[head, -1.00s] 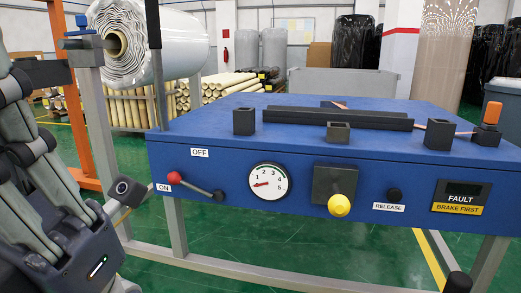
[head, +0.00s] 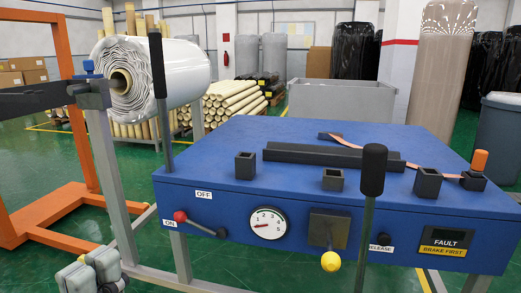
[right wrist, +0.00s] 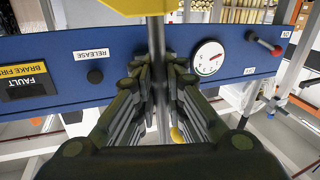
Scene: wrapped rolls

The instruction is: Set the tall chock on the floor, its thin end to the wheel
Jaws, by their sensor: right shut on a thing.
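A tall grey pole with a black grip (head: 372,170) stands upright in front of the blue bench in the head view. Its lower end is out of that view. In the right wrist view, where the bench labels appear upside down, my right gripper (right wrist: 157,65) is shut around a thin grey pole. A yellow part, likely the chock's body (right wrist: 140,4), shows at the top edge, mostly cut off. Its thin end cannot be made out. My left gripper (head: 92,274) is at the bottom left of the head view, partly cut off, its jaws unclear. I cannot identify the wheel.
The blue bench (head: 240,205) carries a red-knobbed lever (head: 181,216), a gauge (head: 268,223) and a yellow knob (head: 330,261). A wrapped roll (head: 180,75) hangs behind a second dark rod (head: 158,70). An orange frame (head: 70,200) stands left on open green floor.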

